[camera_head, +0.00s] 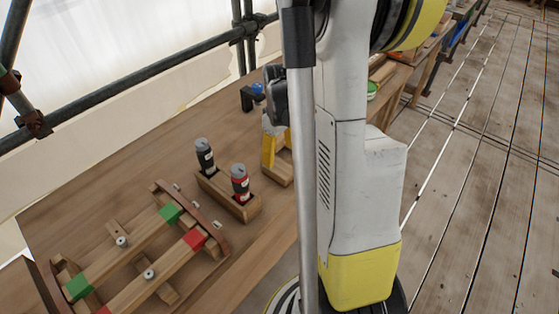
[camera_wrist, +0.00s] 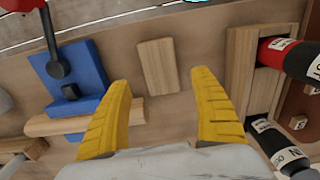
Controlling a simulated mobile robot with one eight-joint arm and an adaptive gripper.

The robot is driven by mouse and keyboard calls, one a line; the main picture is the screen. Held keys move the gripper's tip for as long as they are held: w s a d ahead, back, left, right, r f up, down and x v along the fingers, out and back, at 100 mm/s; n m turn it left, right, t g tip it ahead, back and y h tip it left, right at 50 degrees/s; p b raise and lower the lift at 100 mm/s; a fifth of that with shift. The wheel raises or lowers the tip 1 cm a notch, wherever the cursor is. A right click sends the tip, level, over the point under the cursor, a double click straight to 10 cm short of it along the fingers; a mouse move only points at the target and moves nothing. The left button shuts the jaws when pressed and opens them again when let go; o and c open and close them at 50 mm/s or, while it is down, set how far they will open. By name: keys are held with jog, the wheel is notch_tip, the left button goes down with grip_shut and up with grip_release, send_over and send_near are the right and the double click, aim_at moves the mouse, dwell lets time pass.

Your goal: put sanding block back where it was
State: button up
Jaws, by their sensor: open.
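My gripper (camera_wrist: 162,79) is open, its two yellow fingers spread apart and pointing at the workbench in the wrist view. A small plain wooden block (camera_wrist: 157,66), which looks like the sanding block, lies flat on the bench just beyond and between the fingertips. No finger visibly touches it. In the head view my gripper (camera_head: 275,146) is beside the wooden bottle holder, partly hidden by my arm.
Right of the fingers, a wooden holder (camera_wrist: 239,52) carries a red bottle (camera_wrist: 290,56) and a black bottle (camera_wrist: 277,140). To the left are a blue fixture (camera_wrist: 73,72) and a wooden bar (camera_wrist: 70,121). A wooden frame (camera_head: 150,240) with green and red patches occupies the bench's near end.

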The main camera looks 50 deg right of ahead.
aim_at(279, 167)
jog(key=a+r+t+h+p, duration=0.1)
jog(key=a+r+t, duration=0.2)
jog(key=a+r, duration=1)
jog(key=s+a+r+t, duration=0.2)
jog(key=a, duration=0.4)
jog(key=s+a+r+t+y, duration=0.1)
jog(key=s+a+r+t, duration=0.1)
jog(key=a, duration=0.4)
jog(key=shift+s+a+m, duration=0.25)
jog(key=shift+s+m, duration=0.15)
jog(key=shift+s, duration=0.35)
jog(key=shift+r, duration=0.1)
